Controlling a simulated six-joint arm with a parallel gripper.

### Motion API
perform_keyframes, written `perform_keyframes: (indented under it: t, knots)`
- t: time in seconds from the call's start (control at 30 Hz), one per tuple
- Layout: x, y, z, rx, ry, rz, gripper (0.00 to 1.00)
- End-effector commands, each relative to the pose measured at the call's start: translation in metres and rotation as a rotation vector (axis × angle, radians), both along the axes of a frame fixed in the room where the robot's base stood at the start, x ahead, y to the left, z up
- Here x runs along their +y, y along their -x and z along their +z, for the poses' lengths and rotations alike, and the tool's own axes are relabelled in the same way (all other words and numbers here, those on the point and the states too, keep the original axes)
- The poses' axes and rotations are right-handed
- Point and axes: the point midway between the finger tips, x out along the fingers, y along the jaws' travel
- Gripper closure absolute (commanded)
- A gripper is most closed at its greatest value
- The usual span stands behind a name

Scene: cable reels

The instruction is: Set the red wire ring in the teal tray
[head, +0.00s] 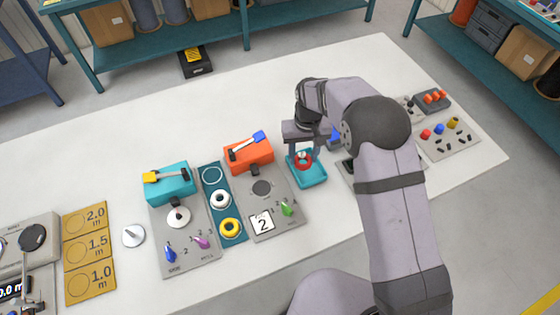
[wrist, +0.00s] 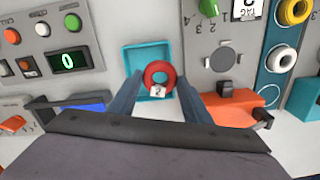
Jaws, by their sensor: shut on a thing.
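In the head view the red ring (head: 302,160) shows just under my gripper (head: 304,153), over the teal tray (head: 308,181). The tray (wrist: 132,55) is a shallow square in the wrist view, partly hidden by the ring and fingers. My gripper is shut on the ring. I cannot tell whether the ring touches the tray floor.
Left of the tray is a station with an orange block (head: 248,154) and a lever. Beyond it, a dark teal strip (head: 236,240) holds white and yellow rings (head: 229,228). A panel with a green display (wrist: 68,60) stands on the tray's other side, close by.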

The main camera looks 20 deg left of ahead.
Motion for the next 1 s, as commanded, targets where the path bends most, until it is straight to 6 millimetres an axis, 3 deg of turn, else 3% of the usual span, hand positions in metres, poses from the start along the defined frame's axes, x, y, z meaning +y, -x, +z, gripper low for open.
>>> perform_keyframes:
  t: [0.1, 0.23, 0.7, 1.0]
  knots:
    - [-0.014, -0.021, 0.002, -0.008, -0.006, 0.002, 0.82]
    - [-0.007, -0.027, 0.009, -0.020, -0.014, 0.101, 0.82]
    - [-0.008, -0.026, 0.011, -0.011, -0.009, 0.270, 0.82]
    - [-0.008, -0.025, -0.011, -0.010, -0.009, 0.268, 0.82]
